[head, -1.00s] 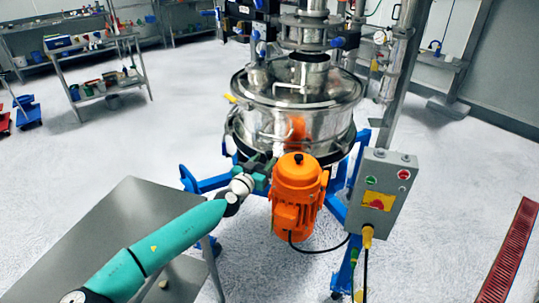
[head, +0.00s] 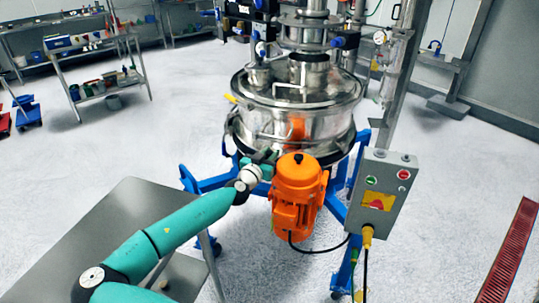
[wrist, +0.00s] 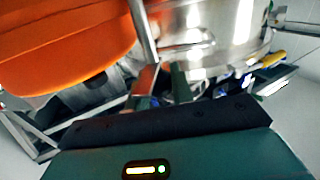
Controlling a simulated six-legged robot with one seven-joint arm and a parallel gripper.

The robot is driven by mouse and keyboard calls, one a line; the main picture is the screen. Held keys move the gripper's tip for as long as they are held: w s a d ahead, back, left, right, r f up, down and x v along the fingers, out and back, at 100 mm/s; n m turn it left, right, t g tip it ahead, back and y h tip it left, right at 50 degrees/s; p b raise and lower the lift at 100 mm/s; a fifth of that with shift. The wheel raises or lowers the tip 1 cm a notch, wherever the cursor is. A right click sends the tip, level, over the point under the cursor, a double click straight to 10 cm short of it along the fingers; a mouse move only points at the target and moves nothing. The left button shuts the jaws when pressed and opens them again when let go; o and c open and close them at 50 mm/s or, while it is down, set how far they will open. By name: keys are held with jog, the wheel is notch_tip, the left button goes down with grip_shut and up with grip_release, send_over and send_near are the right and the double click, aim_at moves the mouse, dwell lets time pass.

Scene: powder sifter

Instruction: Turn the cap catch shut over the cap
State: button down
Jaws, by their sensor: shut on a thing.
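My gripper (head: 268,157) is at the lower left front of the steel sifter drum, just left of and behind the orange motor. In the wrist view its two fingers (wrist: 163,78) are close together at the foot of a thin grey metal bar (wrist: 143,30). The bar rises from the fingers past the motor and appears to be the cap catch. The gripper is shut on it. The exact contact is small and partly hidden by the fingers. I cannot make out the cap in either view.
The orange motor (head: 298,195) stands close to the right of my gripper in the head view. The steel drum (head: 275,125) is above it on a blue frame (head: 205,184). A grey control box (head: 380,193) stands at the right. A metal table (head: 125,215) lies under my arm.

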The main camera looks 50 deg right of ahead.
jog(key=shift+n+t, duration=0.3)
jog(key=shift+t, duration=0.1)
jog(key=c, duration=2.2)
grip_release()
jog(key=shift+s+n+t+y, duration=0.1)
jog(key=shift+n+t+y, duration=0.8)
jog(key=shift+t, duration=0.9)
jog(key=n+t+y, duration=0.1)
jog(key=n+t, duration=0.1)
jog(key=n+t+y, duration=0.1)
jog(key=n+t, duration=0.1)
jog(key=shift+d+r+t+y, duration=0.1)
jog(key=shift+r+t+y, duration=0.05)
jog(key=shift+t+y, duration=0.2)
jog(key=shift+n+t+y, duration=1.75)
jog(key=shift+n+y, duration=0.15)
jog(key=shift+y, duration=0.65)
jog(key=c, duration=1.3)
grip_release()
jog(key=shift+o, duration=0.2)
